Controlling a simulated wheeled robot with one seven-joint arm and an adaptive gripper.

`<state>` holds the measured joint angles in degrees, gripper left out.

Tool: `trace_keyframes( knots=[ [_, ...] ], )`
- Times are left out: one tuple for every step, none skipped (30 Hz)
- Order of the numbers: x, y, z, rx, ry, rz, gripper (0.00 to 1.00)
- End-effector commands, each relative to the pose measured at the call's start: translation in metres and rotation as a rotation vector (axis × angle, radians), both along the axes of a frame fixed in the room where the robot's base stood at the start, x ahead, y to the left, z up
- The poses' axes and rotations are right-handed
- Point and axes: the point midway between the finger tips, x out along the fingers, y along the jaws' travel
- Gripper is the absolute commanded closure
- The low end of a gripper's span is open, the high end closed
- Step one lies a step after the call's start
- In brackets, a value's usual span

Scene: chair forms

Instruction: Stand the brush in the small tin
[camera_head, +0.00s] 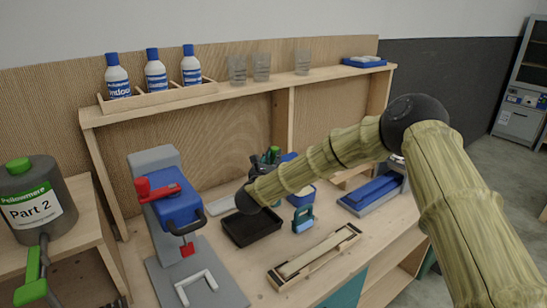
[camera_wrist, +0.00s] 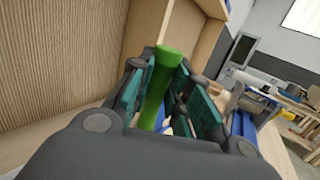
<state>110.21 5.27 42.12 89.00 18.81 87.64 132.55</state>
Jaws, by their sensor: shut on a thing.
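My gripper (camera_head: 265,161) is above the back of the bench, beyond the black tray, partly hidden by my arm. In the wrist view my gripper (camera_wrist: 170,92) is shut on the brush (camera_wrist: 158,85), whose green handle stands up between the teal pads. The brush's lower end is hidden by the gripper, with only a little white and blue showing below. A small round blue tin (camera_head: 302,196) with a pale inside stands on the bench to the right of my gripper, partly hidden by my arm. I cannot tell whether the brush touches anything.
A black tray (camera_head: 250,229) lies in front of my gripper. A blue press with a red handle (camera_head: 173,200) stands at left. A teal-and-blue clamp-like item (camera_head: 303,221), a wooden mould (camera_head: 313,258) and a blue-topped device (camera_head: 372,192) lie nearby. A shelf (camera_head: 236,90) with bottles and cups runs behind.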

Motion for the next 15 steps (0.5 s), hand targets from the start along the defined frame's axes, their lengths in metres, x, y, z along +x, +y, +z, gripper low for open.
trace_keyframes(
  knots=[
    [0.0,0.0,-0.006,0.001,0.0,0.0,1.0],
    [0.0,0.0,-0.008,0.001,0.0,0.0,1.0],
    [0.0,0.0,-0.01,0.001,0.0,0.0,1.0],
    [0.0,0.0,-0.011,0.001,0.0,0.0,1.0],
    [0.0,0.0,-0.013,0.001,0.0,0.0,1.0],
    [0.0,0.0,-0.015,0.001,0.0,0.0,1.0],
    [0.0,0.0,-0.017,0.001,0.0,0.0,1.0],
    [0.0,0.0,-0.019,0.002,-0.001,0.0,1.0],
    [0.0,0.0,-0.021,0.001,0.0,0.001,1.0],
    [0.0,0.0,-0.023,0.001,0.0,0.001,1.0],
    [0.0,0.0,-0.024,0.001,0.0,0.001,1.0],
    [0.0,0.0,-0.027,0.001,0.0,0.0,1.0],
    [0.0,0.0,-0.029,0.001,0.0,0.001,1.0],
    [0.0,0.0,-0.03,0.001,0.0,0.0,1.0],
    [0.0,0.0,-0.033,0.001,0.0,0.0,1.0]
  ],
)
